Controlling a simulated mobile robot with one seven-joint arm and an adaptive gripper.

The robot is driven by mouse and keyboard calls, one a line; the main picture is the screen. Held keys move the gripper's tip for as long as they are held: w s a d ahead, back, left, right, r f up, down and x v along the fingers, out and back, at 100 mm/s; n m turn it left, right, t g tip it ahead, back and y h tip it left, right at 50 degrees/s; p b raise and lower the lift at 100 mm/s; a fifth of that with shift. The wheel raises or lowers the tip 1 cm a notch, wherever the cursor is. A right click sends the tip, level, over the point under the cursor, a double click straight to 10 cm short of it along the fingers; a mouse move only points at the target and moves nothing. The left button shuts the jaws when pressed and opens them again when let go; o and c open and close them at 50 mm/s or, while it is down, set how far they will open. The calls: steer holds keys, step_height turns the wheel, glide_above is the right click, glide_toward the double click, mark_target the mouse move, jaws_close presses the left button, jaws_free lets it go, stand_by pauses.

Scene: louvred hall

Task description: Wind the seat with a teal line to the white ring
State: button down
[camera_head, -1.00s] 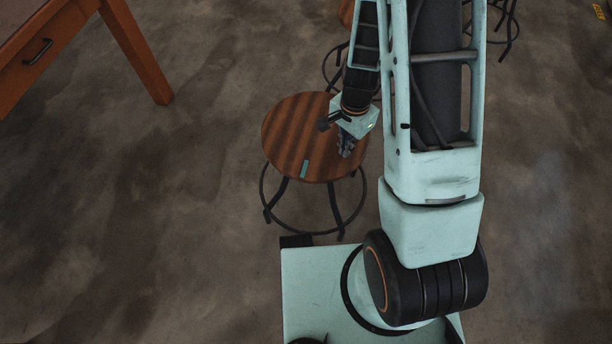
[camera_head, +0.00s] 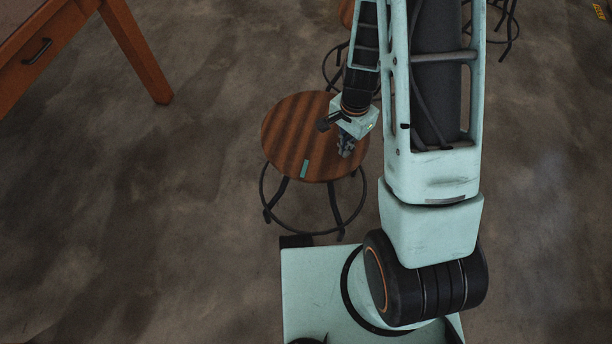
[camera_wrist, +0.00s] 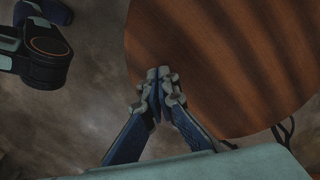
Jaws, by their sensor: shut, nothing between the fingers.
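The round wooden seat (camera_head: 285,140) of a stool stands in front of my base in the head view, with dark metal legs and a foot ring below it. A short teal line (camera_head: 304,169) is marked near its front edge. My gripper (camera_head: 346,152) is over or beside the seat's right edge, pointing down. In the wrist view my gripper (camera_wrist: 158,75) has its fingertips together at the edge of the seat (camera_wrist: 225,60), with nothing between them. I cannot tell whether the fingertips touch the seat. I see no white ring; the arm hides part of the seat's far right side.
A wooden desk (camera_head: 50,40) with a drawer handle stands at the upper left. Other stools (camera_head: 345,15) stand behind the arm at the top. The concrete floor (camera_head: 130,240) left of the stool is clear.

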mark_target(277, 137)
steer(key=shift+f+b, duration=0.6)
steer(key=shift+f, duration=0.25)
steer(key=shift+s+a+r, duration=0.1)
steer(key=shift+s+a, duration=0.1)
steer(key=shift+a, duration=0.15)
steer(key=a+p, duration=0.1)
steer(key=a, duration=0.2)
steer(key=s+a, duration=0.1)
steer(key=a, duration=0.2)
steer(key=s+a+p, duration=0.1)
steer(key=a, duration=0.2)
steer(key=shift+a+f+p, duration=0.2)
steer(key=shift+p, duration=0.1)
steer(key=w+a, duration=0.1)
steer(key=w+a+p, duration=0.1)
steer(key=a, duration=0.1)
steer(key=w+a+p, duration=0.1)
steer(key=a, duration=0.1)
steer(key=shift+w+a+f, duration=0.2)
steer(key=shift+w+a, duration=0.05)
steer(key=shift+w+a+f, duration=0.1)
steer(key=shift+w+a, duration=0.35)
steer(key=shift+w, duration=0.6)
steer(key=shift+w+a+f, duration=0.1)
steer(key=shift+w+a, duration=0.4)
steer(key=shift+w, duration=0.5)
steer(key=shift+w+a+f, duration=0.1)
steer(key=shift+w+a, duration=0.35)
steer(key=shift+w, duration=0.6)
steer(key=shift+w, duration=0.1)
